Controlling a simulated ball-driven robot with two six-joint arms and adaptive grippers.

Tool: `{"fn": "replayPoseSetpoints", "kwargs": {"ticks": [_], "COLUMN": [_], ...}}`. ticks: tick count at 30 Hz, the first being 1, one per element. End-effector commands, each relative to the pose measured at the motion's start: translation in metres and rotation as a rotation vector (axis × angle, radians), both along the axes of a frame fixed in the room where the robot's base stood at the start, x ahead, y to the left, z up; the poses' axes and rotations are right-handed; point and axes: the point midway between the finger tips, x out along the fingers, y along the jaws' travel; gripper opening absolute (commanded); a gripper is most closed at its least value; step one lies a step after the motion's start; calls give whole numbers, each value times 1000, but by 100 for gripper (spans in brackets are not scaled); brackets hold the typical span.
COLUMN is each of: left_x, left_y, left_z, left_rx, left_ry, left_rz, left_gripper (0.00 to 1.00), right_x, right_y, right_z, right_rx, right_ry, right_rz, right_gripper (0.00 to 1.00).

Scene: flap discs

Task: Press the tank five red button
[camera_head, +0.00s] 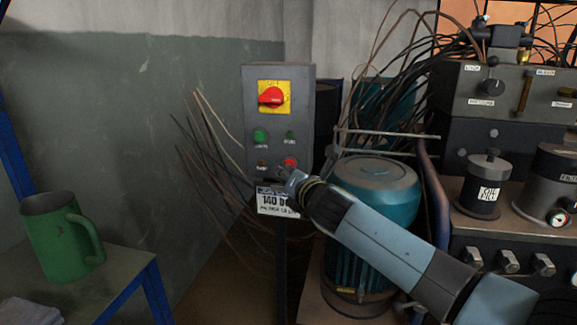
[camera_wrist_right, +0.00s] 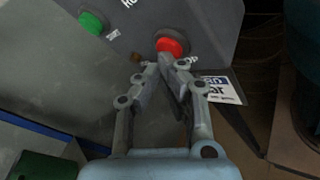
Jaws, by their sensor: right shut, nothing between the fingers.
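A grey control box (camera_head: 250,110) stands on a post in the middle of the head view. Its red button (camera_head: 290,162) is at the lower right of the box face, and it also shows in the right wrist view (camera_wrist_right: 170,46). My right gripper (camera_head: 287,176) is shut and empty. Its fingertips (camera_wrist_right: 166,66) are just below the red button in the wrist view; I cannot tell whether they touch it. The label naming the tank is too small to read. My left gripper is not in view.
A red rotary switch (camera_head: 271,96) on a yellow plate and a green button (camera_head: 260,136) are on the same box. Loose wires (camera_head: 215,150) hang at its left. A blue motor (camera_head: 385,185) stands at its right. A green mug (camera_head: 62,240) sits on a table at left.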

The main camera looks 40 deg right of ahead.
Motion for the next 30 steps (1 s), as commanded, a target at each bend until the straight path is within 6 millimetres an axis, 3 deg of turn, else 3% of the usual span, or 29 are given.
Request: {"fn": "replayPoseSetpoints", "kwargs": {"ticks": [14, 30], "left_x": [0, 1], "left_y": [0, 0], "left_z": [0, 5], "left_rx": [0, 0], "left_ry": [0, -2], "left_rz": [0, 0], "left_gripper": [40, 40], "right_x": [1, -11], "right_y": [-1, 13], "right_z": [1, 1], "right_rx": [-1, -1], "right_ry": [-2, -1], "right_rz": [0, 0], "right_gripper": [0, 0]}}
